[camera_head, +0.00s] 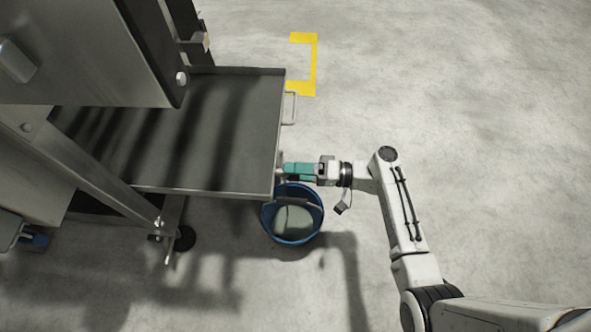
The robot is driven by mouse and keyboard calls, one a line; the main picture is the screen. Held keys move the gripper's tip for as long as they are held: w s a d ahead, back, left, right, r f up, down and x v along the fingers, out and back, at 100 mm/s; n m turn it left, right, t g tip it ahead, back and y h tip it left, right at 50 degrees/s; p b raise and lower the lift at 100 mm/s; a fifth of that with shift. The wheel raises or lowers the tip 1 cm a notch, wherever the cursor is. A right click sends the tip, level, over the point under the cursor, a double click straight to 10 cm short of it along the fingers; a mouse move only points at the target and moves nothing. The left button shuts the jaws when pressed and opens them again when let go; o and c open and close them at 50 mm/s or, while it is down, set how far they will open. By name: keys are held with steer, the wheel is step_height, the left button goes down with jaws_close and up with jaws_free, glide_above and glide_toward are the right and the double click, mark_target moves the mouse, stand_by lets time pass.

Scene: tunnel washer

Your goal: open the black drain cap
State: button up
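My gripper (285,170), with teal fingers, is at the right side of the metal tray (232,130) of the washer, close to the tray's front right corner. The black drain cap cannot be made out; the gripper and the tray edge may hide it. A blue bucket (314,228) stands on the floor just below the gripper and the tray corner, with a pale grey-green content or bottom inside. The gap between the fingertips is too small to see, so I cannot tell whether the gripper holds anything.
A metal handle (290,107) sticks out from the tray's right side. The washer's steel frame (85,165) and housing (80,60) fill the left. A yellow floor marking (312,62) lies behind. The concrete floor to the right is clear.

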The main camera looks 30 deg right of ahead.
steer(key=p+v, duration=0.1)
steer(key=v, duration=0.9)
steer(key=shift+s+d+p, duration=0.25)
steer(key=shift+d+p, duration=0.05)
steer(key=shift+p, duration=0.1)
steer(key=s+a+f+n+g+h, duration=0.3)
steer(key=s+a+f+g+h, duration=0.2)
steer(key=s+g, duration=0.35)
steer(key=s+d+r+n+g+h, duration=0.1)
steer(key=s+d+r+g+h, duration=0.15)
steer(key=s+h, duration=0.35)
step_height(320, 180, up, 38)
steer(key=s+d+t+h+p, duration=0.1)
steer(key=s+h+p, duration=0.1)
steer(key=p, duration=3)
steer(key=shift+h, duration=0.9)
